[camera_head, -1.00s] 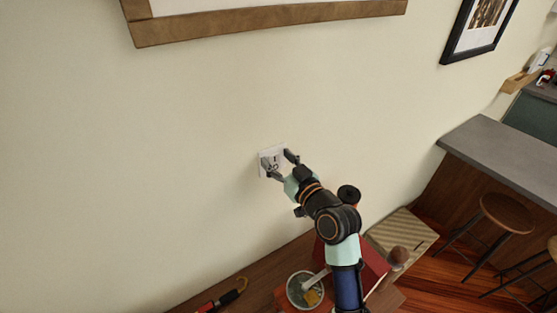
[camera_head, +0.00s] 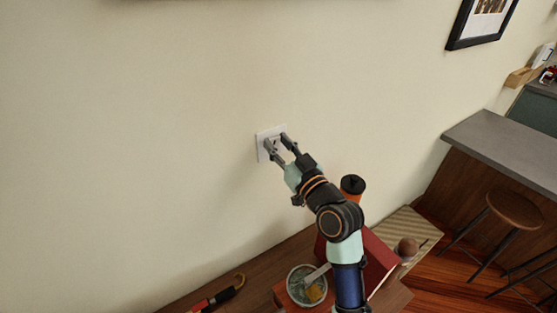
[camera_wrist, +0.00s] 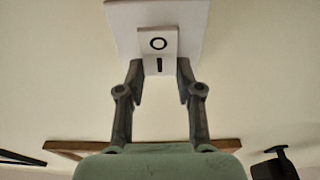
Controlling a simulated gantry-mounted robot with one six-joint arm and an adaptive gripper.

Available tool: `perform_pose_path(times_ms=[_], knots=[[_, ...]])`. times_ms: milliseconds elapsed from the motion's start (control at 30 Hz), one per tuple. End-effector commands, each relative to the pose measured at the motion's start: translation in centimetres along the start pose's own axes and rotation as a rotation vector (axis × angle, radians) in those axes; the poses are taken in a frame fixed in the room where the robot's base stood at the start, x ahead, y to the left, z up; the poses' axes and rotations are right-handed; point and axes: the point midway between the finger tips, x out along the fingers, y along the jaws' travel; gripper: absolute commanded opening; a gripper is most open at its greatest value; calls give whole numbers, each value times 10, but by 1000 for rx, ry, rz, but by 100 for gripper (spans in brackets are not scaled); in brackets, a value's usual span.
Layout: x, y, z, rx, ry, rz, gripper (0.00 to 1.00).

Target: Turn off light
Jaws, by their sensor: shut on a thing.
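The light switch is a white square plate (camera_head: 262,135) on the cream wall; it also shows in the wrist view (camera_wrist: 190,18). Its rocker (camera_wrist: 158,42) carries a circle mark and a bar mark, with the bar nearer my gripper. My gripper (camera_head: 276,142) is at the plate; in the wrist view (camera_wrist: 159,76) one finger is on each side of the rocker, shut on it. The fingers hide part of the plate in the head view. I cannot tell from the marks whether the light is on or off.
Below my arm, a wooden surface (camera_head: 262,262) holds a bowl (camera_head: 294,284), a red box (camera_head: 380,263) and an orange container with a black lid (camera_head: 352,187). A grey counter (camera_head: 500,140) and stool (camera_head: 514,208) stand right. The wall around the switch is clear.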

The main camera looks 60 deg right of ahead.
Motion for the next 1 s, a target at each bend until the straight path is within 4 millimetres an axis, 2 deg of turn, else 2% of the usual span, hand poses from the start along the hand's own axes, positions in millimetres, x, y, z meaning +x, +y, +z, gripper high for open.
perform_pose_path(times_ms=[33, 167, 400, 800, 833, 967, 1000], knots=[[-3, 0, 15, 0, 31, -1, 0], [-4, 0, 17, -1, 108, -1, 0], [-5, 0, 12, -1, 208, 0, 0], [-4, 0, 7, 1, 224, 0, 0], [-4, 0, 7, 1, 224, 0, 38], [-4, 0, 6, 0, 224, 0, 60], [-4, 0, 6, 0, 224, 0, 60]])
